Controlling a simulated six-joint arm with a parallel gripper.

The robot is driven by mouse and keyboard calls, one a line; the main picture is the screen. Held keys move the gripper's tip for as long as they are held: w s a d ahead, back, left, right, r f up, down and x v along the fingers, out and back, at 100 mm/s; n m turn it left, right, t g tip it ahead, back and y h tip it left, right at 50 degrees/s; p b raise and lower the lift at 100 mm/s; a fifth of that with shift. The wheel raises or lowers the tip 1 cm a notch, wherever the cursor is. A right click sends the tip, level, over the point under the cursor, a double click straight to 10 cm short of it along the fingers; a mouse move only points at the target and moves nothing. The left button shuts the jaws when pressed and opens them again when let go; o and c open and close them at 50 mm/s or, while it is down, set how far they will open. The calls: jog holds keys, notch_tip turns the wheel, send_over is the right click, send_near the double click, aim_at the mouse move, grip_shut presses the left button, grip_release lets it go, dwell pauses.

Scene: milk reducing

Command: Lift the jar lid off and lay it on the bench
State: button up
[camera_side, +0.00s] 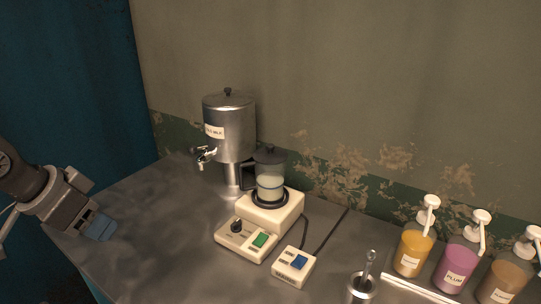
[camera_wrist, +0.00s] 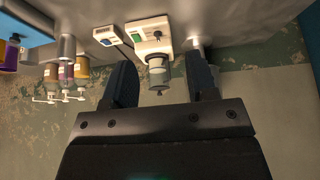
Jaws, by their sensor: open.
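The jar (camera_side: 270,183) stands upright on a white base unit and holds pale liquid. Its dark lid (camera_side: 270,155) with a small knob sits on top of it. A dark handle is on the jar's left side. My gripper (camera_side: 98,226) is at the far left over the bench's left end, well apart from the jar. In the wrist view, which looks upside down, my gripper (camera_wrist: 160,65) has its two dark fingers spread with nothing between them. The jar (camera_wrist: 156,62) and its lid (camera_wrist: 158,86) show in the distance beyond the fingers. The bench (camera_side: 150,225) is grey.
A steel milk dispenser (camera_side: 229,130) with a tap stands left of the jar. A control box (camera_side: 245,240) and a blue-button box (camera_side: 294,266) with cables lie in front. A steel cup (camera_side: 363,287) and pump bottles (camera_side: 413,250) are at right. The bench's left part is clear.

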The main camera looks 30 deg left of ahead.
jog(key=w+d+r, duration=0.1)
jog(key=w+r, duration=0.3)
jog(key=w, duration=0.4)
jog(key=w+d+r+n, duration=0.1)
jog(key=w+d+r, duration=0.15)
jog(key=w, duration=0.55)
jog(key=w+d+r, duration=0.1)
jog(key=w+r, duration=0.3)
jog(key=w, duration=0.4)
jog(key=n+y, duration=0.1)
send_over(270, 145)
jog(key=s, duration=0.3)
jog(key=shift+t, duration=0.4)
jog(key=f, duration=0.8)
jog(key=shift+w+d+f, duration=0.15)
jog(key=shift+w+d, duration=0.1)
jog(key=x, duration=0.5)
jog(key=shift+s+f, duration=0.25)
jog(key=shift+f, duration=0.05)
grip_shut()
